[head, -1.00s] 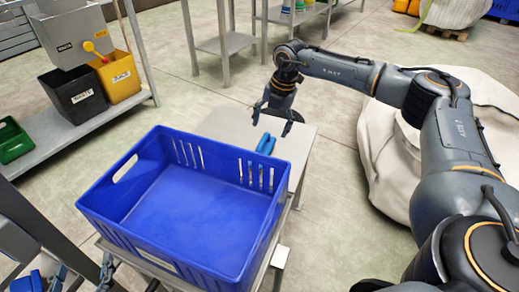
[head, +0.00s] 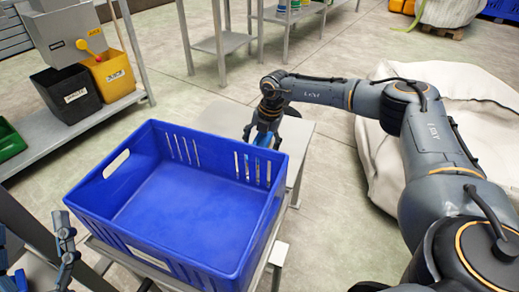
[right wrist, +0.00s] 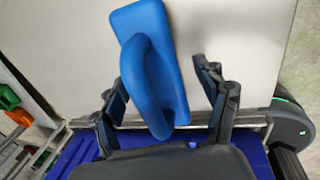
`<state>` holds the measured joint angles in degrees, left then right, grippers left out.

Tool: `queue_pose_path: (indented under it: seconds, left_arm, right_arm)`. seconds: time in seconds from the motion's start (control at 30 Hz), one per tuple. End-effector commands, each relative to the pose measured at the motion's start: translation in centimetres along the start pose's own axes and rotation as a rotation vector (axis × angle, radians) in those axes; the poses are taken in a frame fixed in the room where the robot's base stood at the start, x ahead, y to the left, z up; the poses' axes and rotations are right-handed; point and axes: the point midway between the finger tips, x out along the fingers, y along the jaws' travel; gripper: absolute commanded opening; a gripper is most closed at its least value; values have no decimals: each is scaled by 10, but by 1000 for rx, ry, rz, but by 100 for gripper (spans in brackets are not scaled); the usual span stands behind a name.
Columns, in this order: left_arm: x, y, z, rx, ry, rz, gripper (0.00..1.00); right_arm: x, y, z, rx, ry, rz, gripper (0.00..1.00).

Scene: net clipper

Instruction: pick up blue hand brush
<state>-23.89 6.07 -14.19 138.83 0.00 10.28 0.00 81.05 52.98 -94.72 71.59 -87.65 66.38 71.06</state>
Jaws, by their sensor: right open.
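The blue hand brush (right wrist: 153,70) lies on a pale grey table top (right wrist: 230,40), its looped handle toward the camera in the right wrist view. In the head view the brush (head: 263,139) shows only partly behind my right gripper (head: 262,140). My right gripper (right wrist: 170,103) is open, its two fingers on either side of the brush handle, with clear gaps on both sides. The brush's bristles are hidden. Part of my left gripper (head: 64,245) shows at the lower left of the head view, away from the brush. Its opening is unclear.
A large empty blue crate (head: 140,262) stands just in front of the table. Shelving with black (head: 72,95) and yellow (head: 112,76) bins is at the left. A white bulk sack (head: 385,150) lies to the right. Open floor lies behind the table.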

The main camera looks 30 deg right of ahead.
Motion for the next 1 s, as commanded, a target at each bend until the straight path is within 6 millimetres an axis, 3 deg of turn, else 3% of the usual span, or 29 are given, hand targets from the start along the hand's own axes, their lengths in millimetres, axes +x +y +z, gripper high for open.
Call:
queue_pose_path:
  seconds: [0.37, 0.6, 0.7, 1.0]
  left_arm:
    - [0, 1, -11, -3, 63, 2, 73]
    - [0, 1, -11, -2, 62, 2, 73]
    - [0, 1, -11, -2, 62, 2, 73]
    - [0, 1, -11, -2, 61, 2, 73]
  right_arm:
    - [7, 0, 0, 1, 0, 0, 74]
    - [7, 0, 0, 0, 0, 0, 25]
    - [7, 0, 0, 0, 0, 0, 9]
    - [6, 0, 0, 0, -1, 1, 9]
